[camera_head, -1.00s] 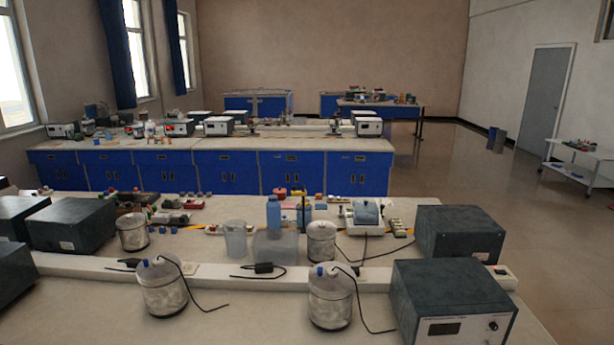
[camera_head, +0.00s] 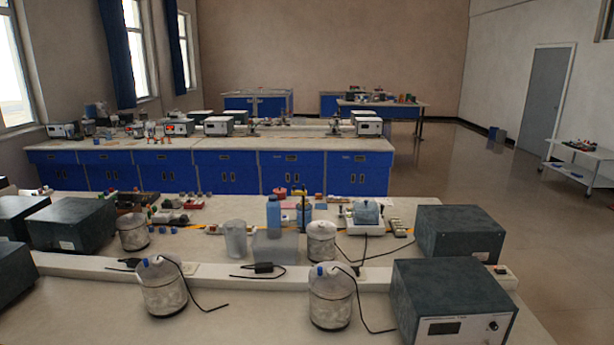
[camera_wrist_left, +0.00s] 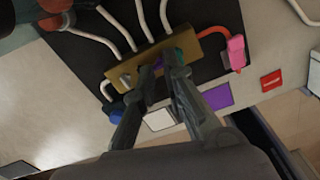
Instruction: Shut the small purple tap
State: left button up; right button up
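In the left wrist view, a brass-coloured block (camera_wrist_left: 133,72) with several pale hoses sits on a black panel (camera_wrist_left: 88,62). A small purple part (camera_wrist_left: 158,66), which looks like the purple tap, shows at the block's lower edge. My left gripper (camera_wrist_left: 163,76) reaches to it, with one fingertip on each side. The fingers come close together there and hide most of the purple part; I cannot tell whether they press on it. A green part (camera_wrist_left: 180,55) shows just beyond the right finger. A purple square (camera_wrist_left: 218,97) lies to the right of the fingers. My right gripper is in neither view.
In the wrist view, a pink fitting (camera_wrist_left: 236,52) with a red hose is right of the block, and a blue part (camera_wrist_left: 116,116) is left of the fingers. The head view shows a crowded lab bench with jars (camera_head: 161,287) and dark instrument boxes (camera_head: 70,225).

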pick_arm(q)
notch_tip(320, 180, up, 7)
jog(key=p, duration=0.6)
jog(key=shift+p, duration=0.3)
